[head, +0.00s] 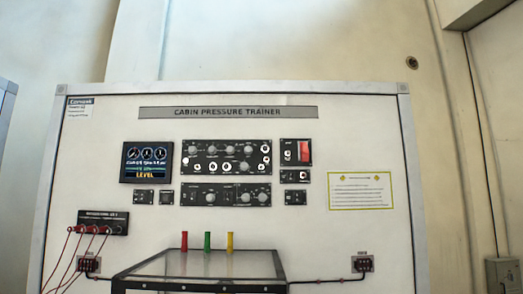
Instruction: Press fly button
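The cabin pressure trainer panel (350,125) stands upright in front of me. It carries a lit display (147,162), two black control modules with knobs, the upper (226,157) and the lower (225,195), and a module with a red part (303,151) at their right. Small switch modules sit below the display (143,197) and below the red part (295,197). The labels are too small to read, so I cannot tell which control is the fly button. Neither of my grippers is in view.
A clear-topped box (205,264) stands low before the panel, with red, green and yellow upright pieces (207,241) above it. Red cables hang from a black socket block (103,222) at left. A notice (361,191) is at right. The space before the upper panel is clear.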

